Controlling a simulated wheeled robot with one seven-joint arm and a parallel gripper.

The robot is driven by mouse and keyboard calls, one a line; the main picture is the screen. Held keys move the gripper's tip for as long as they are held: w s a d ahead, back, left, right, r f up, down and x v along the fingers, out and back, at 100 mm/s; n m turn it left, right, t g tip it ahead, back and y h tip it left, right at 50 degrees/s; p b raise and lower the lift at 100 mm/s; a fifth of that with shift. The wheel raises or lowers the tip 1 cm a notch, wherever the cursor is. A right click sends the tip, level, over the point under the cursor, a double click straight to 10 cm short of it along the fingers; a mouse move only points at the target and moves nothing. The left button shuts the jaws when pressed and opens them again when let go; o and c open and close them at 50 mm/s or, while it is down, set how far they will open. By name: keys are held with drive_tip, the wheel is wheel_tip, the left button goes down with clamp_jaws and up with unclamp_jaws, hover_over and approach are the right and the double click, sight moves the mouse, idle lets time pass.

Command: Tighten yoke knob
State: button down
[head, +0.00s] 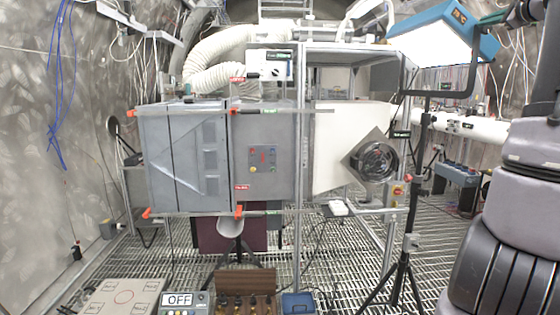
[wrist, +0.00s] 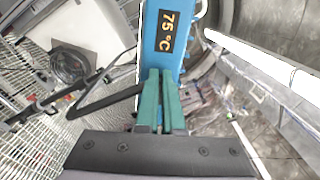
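A blue box lamp or heater with a white front (head: 430,42) hangs in a black yoke (head: 440,94) on a black tripod stand at the upper right of the head view. In the wrist view its blue side (wrist: 163,18) shows an orange "75 °C" readout, and the yoke arm (wrist: 108,100) runs in from the left. My gripper (head: 494,18) is at the box's right side, near the yoke's upper end. In the wrist view its green fingers (wrist: 160,74) lie close together against the blue side. I cannot make out the yoke knob; the fingers may hide it.
The tripod (head: 402,270) stands on the grating floor, right of the grey cabinet (head: 265,150) and the white panel with a round port (head: 372,160). A white pipe (head: 470,128) runs behind it. A control box (head: 178,299) reading "OFF" is at the front left.

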drive_tip(key=shift+d, duration=0.3)
drive_tip(key=shift+a+r, duration=0.15)
drive_tip(key=s, duration=0.6)
drive_tip(key=shift+r, duration=0.2)
